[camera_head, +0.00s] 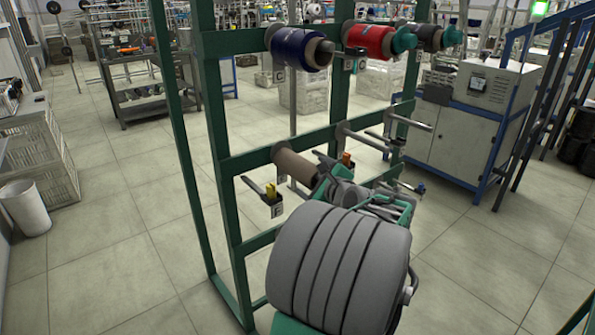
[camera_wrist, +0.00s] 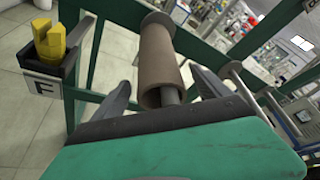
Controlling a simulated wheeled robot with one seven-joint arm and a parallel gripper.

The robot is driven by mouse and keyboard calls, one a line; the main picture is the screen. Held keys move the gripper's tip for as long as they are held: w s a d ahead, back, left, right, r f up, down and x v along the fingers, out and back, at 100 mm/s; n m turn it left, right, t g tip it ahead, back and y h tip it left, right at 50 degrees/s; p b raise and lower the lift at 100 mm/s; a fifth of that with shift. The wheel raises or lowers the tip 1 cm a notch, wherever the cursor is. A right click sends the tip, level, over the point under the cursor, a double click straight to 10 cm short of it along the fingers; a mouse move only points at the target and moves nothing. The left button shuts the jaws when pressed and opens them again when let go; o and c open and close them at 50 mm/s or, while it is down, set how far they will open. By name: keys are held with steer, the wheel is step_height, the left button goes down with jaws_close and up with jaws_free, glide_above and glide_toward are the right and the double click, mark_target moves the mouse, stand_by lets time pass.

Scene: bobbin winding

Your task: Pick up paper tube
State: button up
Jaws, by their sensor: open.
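A brown paper tube (camera_head: 294,166) sits on a horizontal peg of the green rack, in the middle row. In the wrist view the tube (camera_wrist: 159,62) points toward me, with the grey peg end showing in its near opening. My gripper (camera_wrist: 160,88) is open, with one finger on each side of the tube's near end. The fingers look apart from the tube, though the exact gap is hard to tell. In the head view my gripper (camera_head: 322,172) is at the tube's right end, partly hidden by my arm.
A label holder with a yellow piece (camera_head: 271,193) is left of the tube. Bare pegs (camera_head: 362,136) lie to the right.

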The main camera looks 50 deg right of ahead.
steer(key=x, duration=0.3)
steer(key=shift+f, duration=0.15)
steer(key=c, duration=1.4)
steer(key=shift+c, duration=0.5)
steer(key=shift+r, duration=0.2)
